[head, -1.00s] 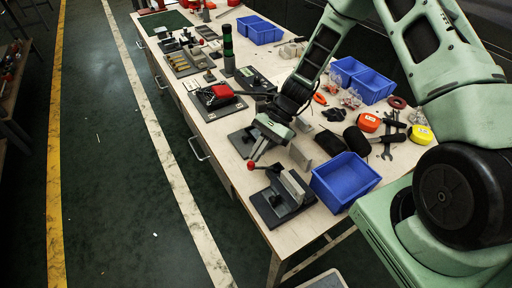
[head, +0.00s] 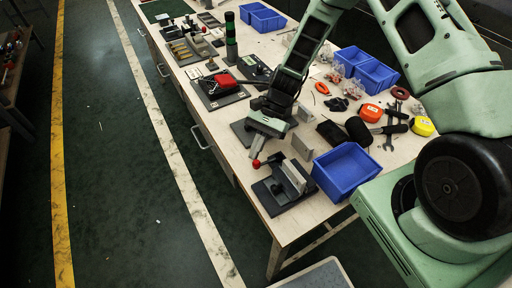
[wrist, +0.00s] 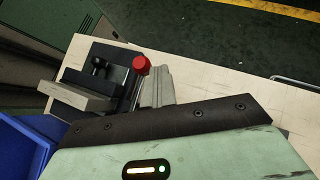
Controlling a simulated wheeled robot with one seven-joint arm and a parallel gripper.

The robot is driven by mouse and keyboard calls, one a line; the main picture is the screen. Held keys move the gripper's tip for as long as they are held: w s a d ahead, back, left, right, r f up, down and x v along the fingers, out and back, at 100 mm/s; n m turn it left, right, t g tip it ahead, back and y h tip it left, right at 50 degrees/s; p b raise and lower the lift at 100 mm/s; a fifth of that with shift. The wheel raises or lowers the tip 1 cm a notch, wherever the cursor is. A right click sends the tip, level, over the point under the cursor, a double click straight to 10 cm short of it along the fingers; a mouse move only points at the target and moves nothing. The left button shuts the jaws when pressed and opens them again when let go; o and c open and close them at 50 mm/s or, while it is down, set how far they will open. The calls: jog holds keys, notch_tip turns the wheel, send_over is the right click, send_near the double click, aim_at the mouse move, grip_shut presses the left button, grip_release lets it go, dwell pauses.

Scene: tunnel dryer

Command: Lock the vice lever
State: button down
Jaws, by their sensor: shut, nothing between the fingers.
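The vice (head: 288,193) is a dark block with light grey jaws on a dark base plate, near the front corner of the workbench. Its lever ends in a red ball knob (head: 256,163), on the vice's left side. In the wrist view the vice (wrist: 82,97) is at the left, and the red knob (wrist: 141,64) is at the end of a dark lever. My gripper (head: 256,153) is shut and empty, pointing down just above the knob. In the wrist view its light grey fingers (wrist: 158,82) are close beside the knob; I cannot tell whether they touch.
A blue bin (head: 346,172) stands to the right of the vice. A grey block (head: 302,146) stands behind it. Tape measures, pliers and a wrench lie further right. A red-topped tool (head: 216,83) is on a plate behind my gripper. The floor aisle at left is clear.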

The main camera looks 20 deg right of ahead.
jog(key=shift+d, duration=0.1)
dwell(0.3)
jog(key=b+v, duration=0.2)
jog(key=v, duration=1.5)
jog(key=shift+r+b, duration=0.15)
jog(key=shift+b, duration=0.15)
jog(key=shift+w, duration=0.1)
jog(key=s+a+r+n+h, duration=0.3)
jog(key=s+a+r+n, duration=0.25)
jog(key=a, duration=0.25)
jog(key=s+a+r+n+t+h, duration=0.2)
jog(key=s+n, duration=0.4)
jog(key=s, duration=0.4)
jog(key=s+a+r+n+t+h, duration=0.2)
jog(key=s+n, duration=0.5)
jog(key=s, duration=0.4)
jog(key=a+r+t, duration=0.1)
jog(key=a, duration=0.1)
jog(key=shift+a, duration=0.4)
